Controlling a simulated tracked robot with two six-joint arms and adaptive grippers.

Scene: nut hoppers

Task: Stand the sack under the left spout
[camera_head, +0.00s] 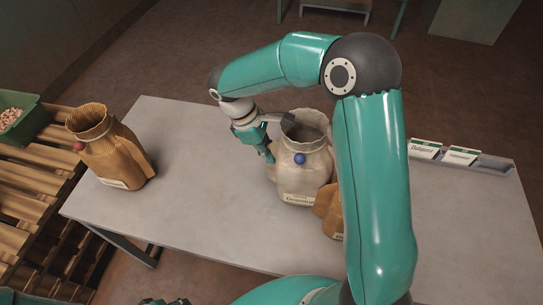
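A pale cream sack (305,180) with an open top, a blue seal and a white label stands upright at the middle of the table. A brown sack (122,158) with a red seal stands open at the table's left end. Another brown sack (328,203) is mostly hidden behind my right arm. My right gripper (277,137) is at the cream sack's upper left, one finger along its outer side and one at its rim. Whether it is closed on the sack is unclear. No spout shows.
The grey table (210,220) is bare between the left brown sack and the cream sack. A tray (490,163) with label cards lies at the right back edge. A green bin (28,122) of nuts sits on slatted wood at far left.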

